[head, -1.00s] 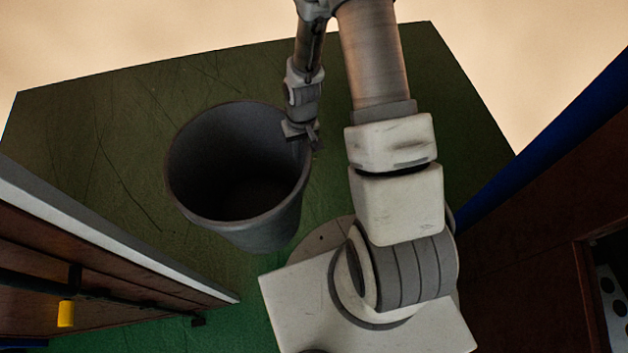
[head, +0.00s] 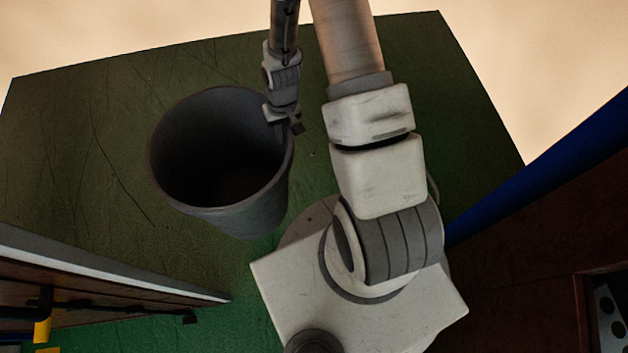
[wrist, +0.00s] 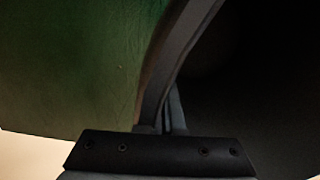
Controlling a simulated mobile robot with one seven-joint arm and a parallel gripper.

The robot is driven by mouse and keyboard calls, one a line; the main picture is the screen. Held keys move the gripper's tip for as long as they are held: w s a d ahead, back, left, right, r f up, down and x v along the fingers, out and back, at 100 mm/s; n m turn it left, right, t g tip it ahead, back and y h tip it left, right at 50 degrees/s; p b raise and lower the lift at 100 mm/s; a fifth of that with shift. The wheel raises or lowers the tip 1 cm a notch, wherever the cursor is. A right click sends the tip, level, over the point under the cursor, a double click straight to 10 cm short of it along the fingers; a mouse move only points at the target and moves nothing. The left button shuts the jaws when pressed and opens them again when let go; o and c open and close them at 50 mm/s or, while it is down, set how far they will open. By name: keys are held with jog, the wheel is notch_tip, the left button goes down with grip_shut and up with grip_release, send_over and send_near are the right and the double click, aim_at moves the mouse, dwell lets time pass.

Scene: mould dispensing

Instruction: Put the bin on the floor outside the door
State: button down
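The bin (head: 252,208) is a dark grey, round, open-topped container in the head view, left of my arm, with its mouth facing up toward the camera. My gripper (head: 284,122) is at the right side of its rim and is shut on that rim. In the wrist view the rim (wrist: 184,45) runs down between the fingers, with the dark inside of the bin to the right. The bin looks empty. Whether its base touches the floor I cannot tell. An open door (head: 120,268) stands at the lower left of the head view.
The green floor (head: 90,130) is clear around the bin and ends at a pale area beyond. A dark wall with a blue post (head: 545,165) is on the right. A yellow item (head: 42,330) shows by the door at lower left.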

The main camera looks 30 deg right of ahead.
jog(key=s+d+f+m+b, duration=0.2)
jog(key=d+f+m+b, duration=0.55)
jog(key=f, duration=0.35)
jog(key=s+d+f+m+h+b, duration=0.1)
jog(key=s+d+f+m+b, duration=0.2)
jog(key=d+f+m+b, duration=0.55)
jog(key=s+d+f+m+b, duration=0.2)
jog(key=d+f+m+b, duration=0.4)
jog(key=f, duration=0.6)
jog(key=w+a+f+m+b, duration=0.1)
jog(key=w+a+f+b, duration=0.4)
jog(key=w+f, duration=0.5)
jog(key=shift+w+a+f+t, duration=0.3)
jog(key=shift+a+f+t, duration=0.05)
jog(key=shift+a+t, duration=0.05)
jog(key=c, duration=1.5)
grip_release()
jog(key=shift+s+a+f, duration=0.1)
jog(key=shift+s+f, duration=0.1)
jog(key=shift+f, duration=0.05)
jog(key=o, duration=0.5)
jog(key=shift+c, duration=0.2)
